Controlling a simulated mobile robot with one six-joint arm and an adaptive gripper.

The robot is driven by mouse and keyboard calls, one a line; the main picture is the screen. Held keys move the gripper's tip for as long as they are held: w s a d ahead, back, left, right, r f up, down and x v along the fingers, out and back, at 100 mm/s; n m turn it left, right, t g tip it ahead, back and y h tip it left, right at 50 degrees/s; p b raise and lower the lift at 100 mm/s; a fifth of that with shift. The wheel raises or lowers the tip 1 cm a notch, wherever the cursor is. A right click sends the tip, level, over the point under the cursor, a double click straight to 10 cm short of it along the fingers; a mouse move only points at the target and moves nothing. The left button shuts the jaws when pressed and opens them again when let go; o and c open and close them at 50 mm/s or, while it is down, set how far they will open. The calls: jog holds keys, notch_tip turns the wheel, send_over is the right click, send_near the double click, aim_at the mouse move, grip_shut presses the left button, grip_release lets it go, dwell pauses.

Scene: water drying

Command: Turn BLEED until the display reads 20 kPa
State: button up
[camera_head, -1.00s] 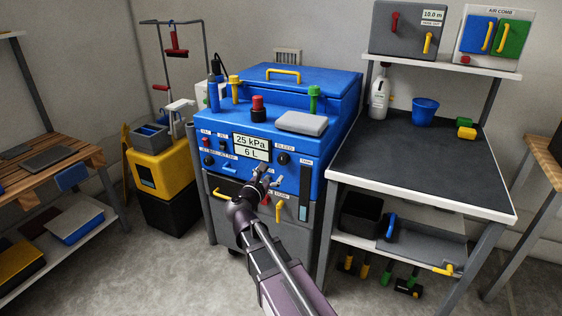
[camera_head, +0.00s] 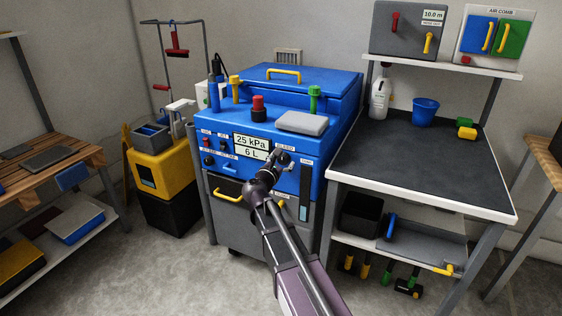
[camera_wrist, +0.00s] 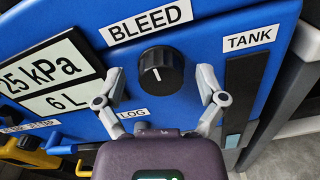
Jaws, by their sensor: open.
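The display (camera_head: 251,146) on the blue machine (camera_head: 228,127) reads 25 kPa above 6 L; the display also shows in the wrist view (camera_wrist: 50,78). The BLEED knob (camera_wrist: 161,71) is a black round dial with a white mark, below the BLEED label (camera_wrist: 149,23). My gripper (camera_wrist: 162,79) is open, with one grey finger on each side of the knob. The fingers look apart from the knob, with blue panel showing between. In the head view, my gripper (camera_head: 279,158) is at the panel and partly hides the knob.
The TANK label (camera_wrist: 249,39) and its dark gauge strip (camera_wrist: 238,95) lie right of the knob. A LOG label shows below left. A yellow handle (camera_head: 228,196) sits below the panel. A dark-topped bench (camera_head: 420,165) stands at the right. Floor in front is clear.

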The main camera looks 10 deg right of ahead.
jog(key=c, duration=1.1)
jog(key=shift+c, duration=0.2)
jog(key=shift+m, duration=0.3)
jog(key=m, duration=0.7)
jog(key=shift+m, duration=0.4)
jog(key=m, duration=0.3)
jog(key=shift+m, duration=0.3)
jog(key=shift+f+m, duration=0.1)
jog(key=shift+m, duration=1.8)
